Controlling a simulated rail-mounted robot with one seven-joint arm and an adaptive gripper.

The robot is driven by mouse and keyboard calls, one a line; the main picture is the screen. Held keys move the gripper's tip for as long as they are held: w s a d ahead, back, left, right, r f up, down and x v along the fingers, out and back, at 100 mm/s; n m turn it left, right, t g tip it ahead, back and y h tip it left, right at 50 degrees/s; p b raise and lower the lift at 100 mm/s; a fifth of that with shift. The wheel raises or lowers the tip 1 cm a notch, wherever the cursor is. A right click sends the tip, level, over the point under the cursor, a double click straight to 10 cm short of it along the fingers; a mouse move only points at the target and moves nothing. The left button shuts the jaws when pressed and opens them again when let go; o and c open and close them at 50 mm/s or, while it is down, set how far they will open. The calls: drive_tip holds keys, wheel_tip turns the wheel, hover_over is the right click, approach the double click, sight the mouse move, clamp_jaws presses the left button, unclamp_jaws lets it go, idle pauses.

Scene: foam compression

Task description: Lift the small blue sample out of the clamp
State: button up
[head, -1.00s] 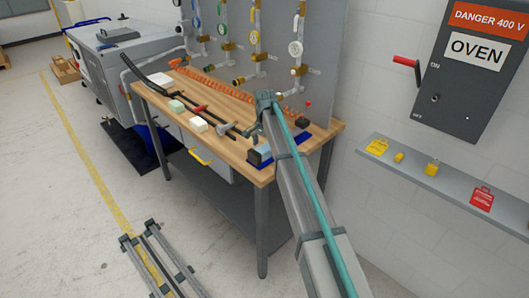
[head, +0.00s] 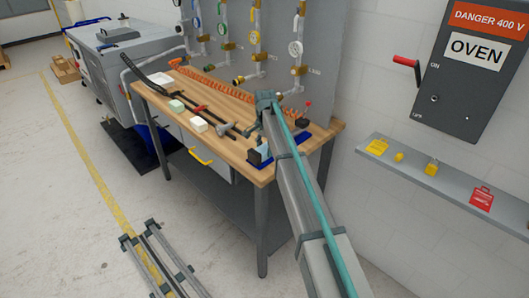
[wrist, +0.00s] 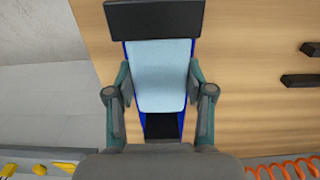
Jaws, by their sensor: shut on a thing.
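The small light blue sample (wrist: 160,75) is in the middle of the wrist view, over the blue clamp (wrist: 163,124). A dark clamp block (wrist: 154,20) stands at its far end. My gripper (wrist: 160,80) is shut on the sample, with one finger at each side. I cannot tell whether the sample touches the clamp base. In the head view, the clamp (head: 254,160) sits at the near right corner of the workbench, and my arm partly hides it and the sample.
The wooden workbench (head: 225,143) also bears a white block (head: 198,124), a pale green block (head: 177,106) and dark bars. A panel with pipes and gauges (head: 275,30) stands behind. A grey shelf (head: 460,190) with yellow and red items is on the right wall.

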sight(267, 146)
drive_tip(key=shift+c, duration=0.5)
drive_tip(key=shift+w+d+r, duration=0.1)
drive_tip(key=shift+w+d, duration=0.05)
drive_tip(key=shift+w, duration=0.05)
drive_tip(key=shift+w+d+r, duration=0.1)
drive_tip(key=shift+w+d, duration=0.1)
drive_tip(key=shift+w, duration=0.05)
drive_tip(key=shift+r+p, duration=0.15)
drive_tip(key=shift+p, duration=0.15)
drive_tip(key=shift+r+p, duration=2.2)
drive_tip(key=shift+r, duration=2.2)
